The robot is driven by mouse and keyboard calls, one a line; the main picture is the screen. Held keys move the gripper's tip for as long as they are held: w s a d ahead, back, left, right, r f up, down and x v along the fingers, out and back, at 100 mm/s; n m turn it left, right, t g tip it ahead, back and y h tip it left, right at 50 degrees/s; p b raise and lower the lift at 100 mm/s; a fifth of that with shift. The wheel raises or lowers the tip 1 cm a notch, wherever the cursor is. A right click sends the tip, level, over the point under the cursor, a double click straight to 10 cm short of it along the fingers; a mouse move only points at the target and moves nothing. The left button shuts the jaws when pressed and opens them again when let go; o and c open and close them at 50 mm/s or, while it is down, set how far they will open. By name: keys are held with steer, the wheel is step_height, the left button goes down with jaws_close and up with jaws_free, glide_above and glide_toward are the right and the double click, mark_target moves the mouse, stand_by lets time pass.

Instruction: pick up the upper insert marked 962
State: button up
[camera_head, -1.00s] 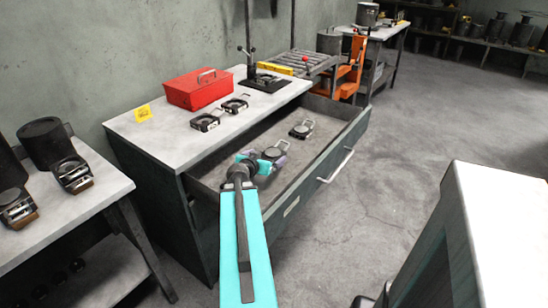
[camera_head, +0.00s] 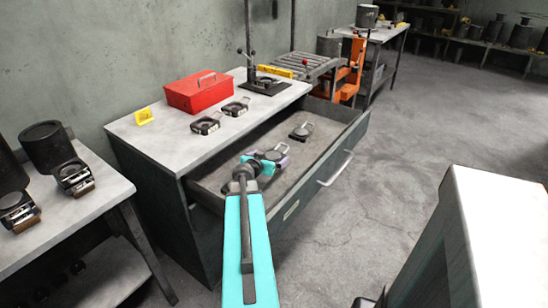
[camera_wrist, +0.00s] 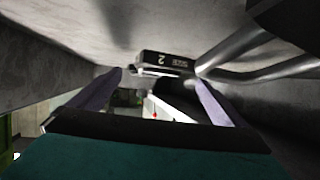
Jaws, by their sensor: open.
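My gripper (camera_head: 266,158) is open and low inside the open drawer, at its near left part. A dark insert with a round top and a light handle (camera_head: 279,150) lies in the drawer right at my fingers, partly hidden by them. In the wrist view my two purple fingers (camera_wrist: 160,82) stand apart. A dark block with a white mark (camera_wrist: 165,62) shows just beyond and between their tips; only a "2" reads clearly, so I cannot confirm 962. A second insert (camera_head: 302,131) lies farther back in the drawer, apart from my gripper.
Two more inserts (camera_head: 206,124) (camera_head: 235,107) lie on the cabinet top by a red toolbox (camera_head: 198,92) and a yellow tag (camera_head: 144,116). The drawer front (camera_head: 322,183) and side walls surround my gripper. A pale-topped block (camera_head: 497,225) stands at right. The drawer's far end has free floor.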

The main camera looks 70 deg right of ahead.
mark_target(272, 157)
steer(key=shift+p+x, duration=0.4)
steer(key=shift+x, duration=1.3)
steer(key=shift+a, duration=0.1)
steer(key=c, duration=2.2)
steer(key=shift+r, duration=0.1)
steer(key=shift+r, duration=0.65)
jaws_close()
steer(key=shift+c, duration=1.3)
jaws_free()
step_height(272, 157, up, 9)
steer(key=shift+f, duration=0.15)
